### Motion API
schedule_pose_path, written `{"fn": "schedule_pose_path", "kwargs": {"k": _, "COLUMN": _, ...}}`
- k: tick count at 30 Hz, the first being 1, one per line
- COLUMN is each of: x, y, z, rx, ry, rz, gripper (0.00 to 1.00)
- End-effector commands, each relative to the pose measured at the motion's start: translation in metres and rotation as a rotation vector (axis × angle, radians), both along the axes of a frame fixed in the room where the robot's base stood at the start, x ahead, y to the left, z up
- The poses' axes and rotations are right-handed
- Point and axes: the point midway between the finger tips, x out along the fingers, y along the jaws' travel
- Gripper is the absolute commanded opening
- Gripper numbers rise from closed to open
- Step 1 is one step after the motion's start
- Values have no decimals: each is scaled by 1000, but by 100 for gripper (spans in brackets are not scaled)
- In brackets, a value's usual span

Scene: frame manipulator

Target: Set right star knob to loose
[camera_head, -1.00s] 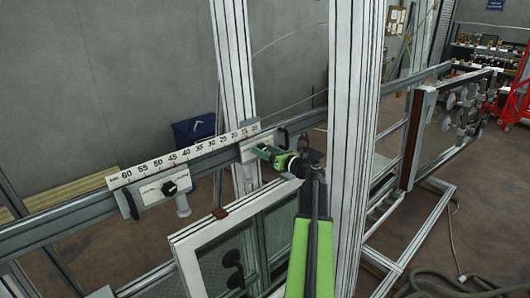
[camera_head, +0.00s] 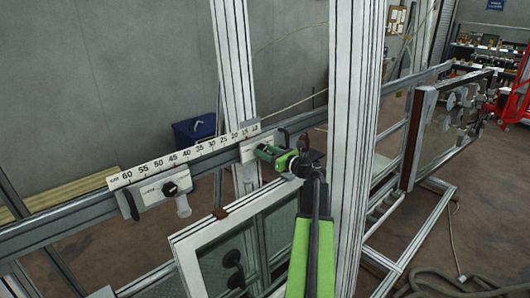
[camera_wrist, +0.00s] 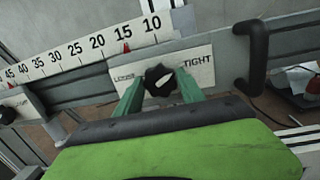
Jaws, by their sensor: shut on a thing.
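The right star knob (camera_wrist: 160,80) is black with a white pointer mark and sits on a white plate (camera_wrist: 196,57) marked LOOSE at left and TIGHT at right. Its pointer slants up and right, toward TIGHT. My gripper (camera_wrist: 160,86) has its two green fingers on either side of the knob and is shut on it. In the head view my gripper (camera_head: 270,153) is at the right plate (camera_head: 254,147) on the rail; the knob is hidden there behind the fingers.
A ruler scale (camera_head: 185,154) runs along the rail. A second plate with a black knob (camera_head: 169,188) is at the left. A black handle (camera_wrist: 252,55) stands right of the plate. A white upright post (camera_head: 352,130) is close to the right of my arm.

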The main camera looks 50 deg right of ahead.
Motion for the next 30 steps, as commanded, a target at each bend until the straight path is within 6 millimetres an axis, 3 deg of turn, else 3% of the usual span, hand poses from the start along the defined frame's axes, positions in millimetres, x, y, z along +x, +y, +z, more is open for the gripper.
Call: {"fn": "schedule_pose_path", "kwargs": {"k": 30, "x": 0, "y": 1, "z": 3, "rx": -952, "ry": 68, "rz": 100, "gripper": 5}}
